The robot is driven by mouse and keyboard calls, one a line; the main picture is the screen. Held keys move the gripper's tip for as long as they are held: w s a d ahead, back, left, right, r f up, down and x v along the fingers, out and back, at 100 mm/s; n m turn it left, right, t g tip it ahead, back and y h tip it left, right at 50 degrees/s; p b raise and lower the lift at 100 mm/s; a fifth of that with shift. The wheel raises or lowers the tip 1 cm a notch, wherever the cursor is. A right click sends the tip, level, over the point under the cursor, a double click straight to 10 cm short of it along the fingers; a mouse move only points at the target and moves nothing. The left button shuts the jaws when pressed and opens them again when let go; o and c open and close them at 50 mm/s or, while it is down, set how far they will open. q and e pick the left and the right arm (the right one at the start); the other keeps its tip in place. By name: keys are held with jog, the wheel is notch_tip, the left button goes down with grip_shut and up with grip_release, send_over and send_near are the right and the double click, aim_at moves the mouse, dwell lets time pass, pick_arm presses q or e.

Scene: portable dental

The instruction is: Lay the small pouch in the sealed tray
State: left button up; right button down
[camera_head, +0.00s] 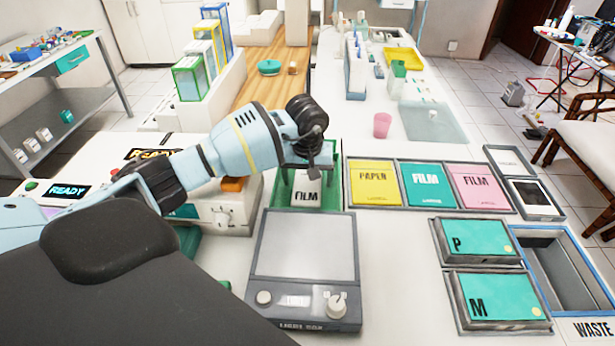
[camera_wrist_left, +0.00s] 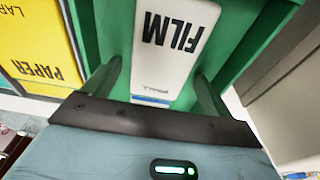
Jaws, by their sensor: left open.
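A small white pouch (camera_head: 306,196) printed FILM lies flat in a green tray (camera_head: 333,196) behind the grey light box. In the left wrist view the pouch (camera_wrist_left: 175,45) lies in the green tray (camera_wrist_left: 232,40), with a blue strip at its near end. My left gripper (camera_head: 308,172) is over the tray, pointing down. Its fingers are open, one on each side of the pouch's near end, with gaps showing between them and the pouch. No label naming a sealed tray is readable. The right gripper is not in view.
Right of the green tray, a grey rack holds a yellow PAPER pack (camera_head: 374,184), a teal FILM pack (camera_head: 426,185) and a pink FILM pack (camera_head: 475,186). The light box (camera_head: 304,246) is in front. Trays marked P and M and a blue-rimmed WASTE bin (camera_head: 530,229) are at right.

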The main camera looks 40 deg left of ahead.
aim_at(307, 187)
pick_arm(q)
notch_tip(307, 187, up, 12)
jog(key=s, duration=0.1)
jog(key=shift+s+d, duration=0.25)
jog(key=shift+d, duration=0.2)
dwell(0.4)
